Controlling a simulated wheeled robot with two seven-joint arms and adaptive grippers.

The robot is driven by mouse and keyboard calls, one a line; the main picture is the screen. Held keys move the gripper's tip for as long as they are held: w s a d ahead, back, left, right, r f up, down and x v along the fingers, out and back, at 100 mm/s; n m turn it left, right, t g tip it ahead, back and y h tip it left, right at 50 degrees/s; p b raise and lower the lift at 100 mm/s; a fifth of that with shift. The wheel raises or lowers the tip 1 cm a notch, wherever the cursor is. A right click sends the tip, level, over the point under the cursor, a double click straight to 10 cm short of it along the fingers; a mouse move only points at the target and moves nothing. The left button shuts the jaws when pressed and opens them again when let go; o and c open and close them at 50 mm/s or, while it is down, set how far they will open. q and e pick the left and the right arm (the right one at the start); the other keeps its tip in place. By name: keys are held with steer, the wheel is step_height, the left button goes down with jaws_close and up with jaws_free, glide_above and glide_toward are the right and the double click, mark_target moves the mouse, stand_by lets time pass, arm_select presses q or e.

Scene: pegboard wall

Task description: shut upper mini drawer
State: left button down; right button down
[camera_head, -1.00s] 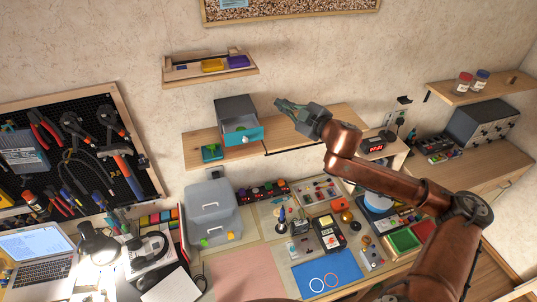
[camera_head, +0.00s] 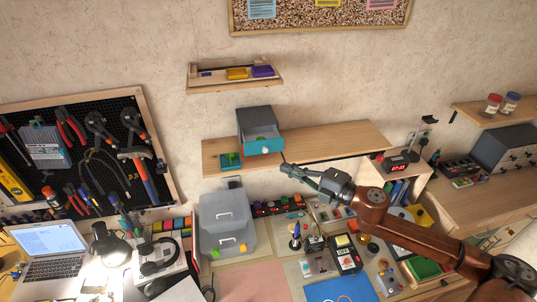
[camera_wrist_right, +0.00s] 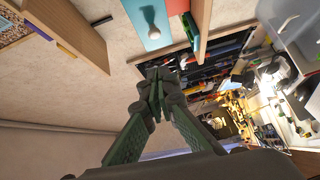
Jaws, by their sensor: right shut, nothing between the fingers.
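The small grey drawer cabinet (camera_head: 254,116) stands on the wooden wall shelf. Its teal drawer (camera_head: 264,147) is pulled out, with something green inside. A pale round knob sits on its front. In the right wrist view the teal front (camera_wrist_right: 136,32) and the knob (camera_wrist_right: 149,13) show at the top. My right gripper (camera_head: 287,163) is shut and empty, just below and right of the drawer front, apart from it. Its closed fingers (camera_wrist_right: 158,76) also show in the wrist view. My left gripper is not in view.
The wall shelf (camera_head: 335,141) is bare to the right of the cabinet. A small green item (camera_head: 230,160) lies on it at the left. Another shelf (camera_head: 235,86) hangs above. A grey two-drawer box (camera_head: 226,212) and the cluttered desk are below.

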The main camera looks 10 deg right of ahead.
steer(key=w+a+p, duration=0.2)
steer(key=w+a, duration=0.1)
steer(key=w, duration=0.4)
steer(key=shift+w+f+p, duration=0.3)
steer(key=shift+w, duration=0.05)
steer(key=shift+a, duration=0.15)
